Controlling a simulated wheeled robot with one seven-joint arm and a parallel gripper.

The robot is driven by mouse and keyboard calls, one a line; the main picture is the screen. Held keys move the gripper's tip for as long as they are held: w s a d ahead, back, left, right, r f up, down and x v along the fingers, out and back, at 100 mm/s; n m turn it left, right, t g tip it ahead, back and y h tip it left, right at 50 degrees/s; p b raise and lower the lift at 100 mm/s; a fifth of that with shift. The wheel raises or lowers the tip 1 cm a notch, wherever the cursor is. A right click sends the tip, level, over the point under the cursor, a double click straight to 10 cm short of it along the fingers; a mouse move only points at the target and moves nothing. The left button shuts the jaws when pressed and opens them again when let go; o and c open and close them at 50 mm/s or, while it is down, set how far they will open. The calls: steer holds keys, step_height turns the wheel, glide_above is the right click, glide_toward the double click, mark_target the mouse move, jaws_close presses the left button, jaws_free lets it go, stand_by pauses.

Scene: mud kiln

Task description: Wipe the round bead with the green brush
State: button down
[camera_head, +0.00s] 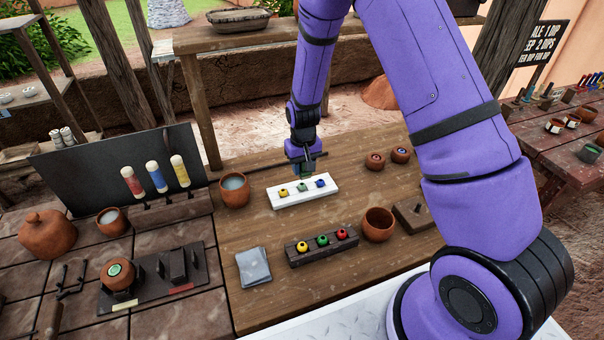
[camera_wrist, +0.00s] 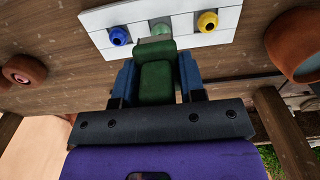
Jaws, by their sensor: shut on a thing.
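My gripper (camera_head: 303,170) is over the white block (camera_head: 331,190) on the wooden table. In the wrist view it is shut on the green brush (camera_wrist: 156,88), whose end points toward the block. Three beads sit in a row on the block: yellow (camera_head: 283,192), green (camera_head: 302,188) and blue (camera_head: 320,183). In the wrist view the brush end overlaps the lower part of the green bead (camera_wrist: 160,27); I cannot tell whether they touch. The blue bead (camera_wrist: 118,36) and the yellow bead (camera_wrist: 207,21) are clear on either side. Which bead is meant as round is not plain.
A dark block (camera_head: 296,256) with yellow, green and red beads stands nearer. An empty clay cup (camera_head: 378,229) and a clay cup of pale liquid (camera_head: 235,196) flank the white block. A grey cloth (camera_head: 254,267) lies front left. A rack (camera_head: 170,212) holds three colour-banded tools.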

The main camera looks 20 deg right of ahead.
steer(key=shift+r, duration=1.45)
